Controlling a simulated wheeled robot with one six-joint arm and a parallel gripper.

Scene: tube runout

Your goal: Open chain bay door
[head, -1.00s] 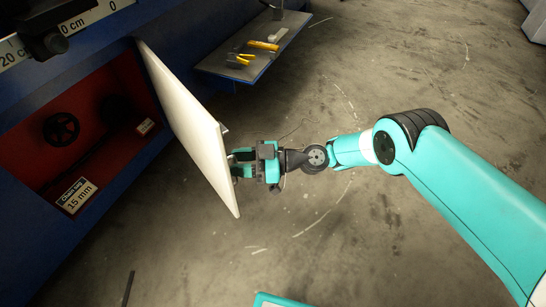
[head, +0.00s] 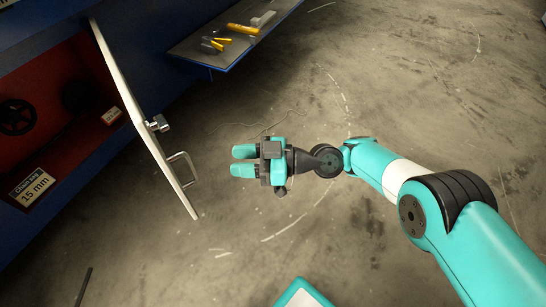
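The white chain bay door (head: 133,108) stands swung out from the blue machine, seen nearly edge-on in the head view. Its handle (head: 186,169) is a thin metal loop on the outer face, near the free edge. A small metal latch (head: 157,124) sits higher on the same face. The red bay (head: 52,92) behind the door is exposed, with a black wheel (head: 17,117) inside. My gripper (head: 243,161) is to the right of the handle, clear of it. Its two teal fingers are apart with nothing between them.
A shelf (head: 230,58) with yellow-handled tools juts out from the machine above the door. A label reading 15 mm (head: 34,186) sits at the bay's lower edge. Open concrete floor (head: 330,240) lies around my gripper and to the right.

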